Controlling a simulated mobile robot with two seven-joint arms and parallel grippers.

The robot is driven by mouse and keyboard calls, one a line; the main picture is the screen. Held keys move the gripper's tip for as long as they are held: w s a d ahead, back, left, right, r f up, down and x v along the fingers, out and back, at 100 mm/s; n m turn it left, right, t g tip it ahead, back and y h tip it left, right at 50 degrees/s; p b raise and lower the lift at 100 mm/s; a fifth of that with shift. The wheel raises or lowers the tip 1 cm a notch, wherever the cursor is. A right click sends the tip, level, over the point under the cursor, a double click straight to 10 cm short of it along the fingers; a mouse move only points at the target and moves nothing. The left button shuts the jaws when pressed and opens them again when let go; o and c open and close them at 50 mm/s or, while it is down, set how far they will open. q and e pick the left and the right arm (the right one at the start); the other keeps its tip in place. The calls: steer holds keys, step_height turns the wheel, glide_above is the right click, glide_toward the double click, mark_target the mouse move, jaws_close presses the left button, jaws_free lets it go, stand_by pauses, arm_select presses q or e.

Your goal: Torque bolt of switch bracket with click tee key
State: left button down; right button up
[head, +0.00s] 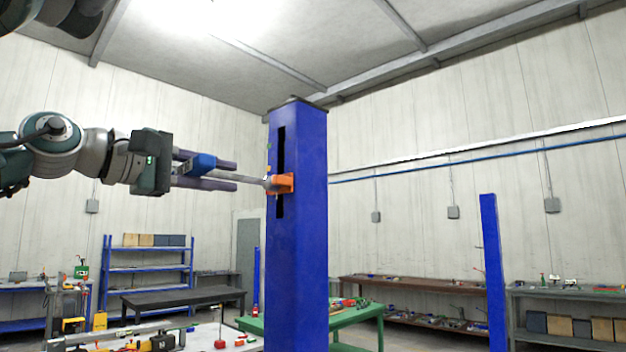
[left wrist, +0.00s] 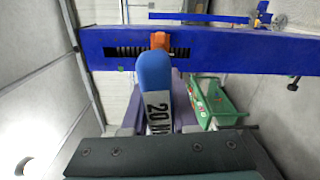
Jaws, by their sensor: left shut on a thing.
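The click tee key has a blue handle (head: 200,163) with a white label reading "20 N" in part; the handle also fills the middle of the left wrist view (left wrist: 153,75). My left gripper (head: 236,176) is shut on the key. The key's grey shaft (head: 240,178) points right, to the orange switch bracket (head: 285,183) on the blue column (head: 297,250). Its far end meets the bracket's left side; the bolt is hidden there, and I cannot tell whether the key is seated. The bracket shows beyond the handle in the left wrist view (left wrist: 160,40). My right gripper is out of view.
The column has a dark vertical slot (head: 280,145). A green table (head: 350,318) stands behind its foot. A bench with tools (head: 150,340) is at the lower left, with blue shelves (head: 150,268) behind. The air around the bracket is clear except for my left arm.

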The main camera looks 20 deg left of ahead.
arm_select(q)
steer(key=shift+r+n, duration=0.1)
steer(key=shift+n, duration=0.4)
steer(key=shift+s+a+b, duration=0.3)
steer(key=shift+s+b, duration=0.25)
steer(key=shift+b, duration=0.3)
steer(key=shift+s, duration=0.15)
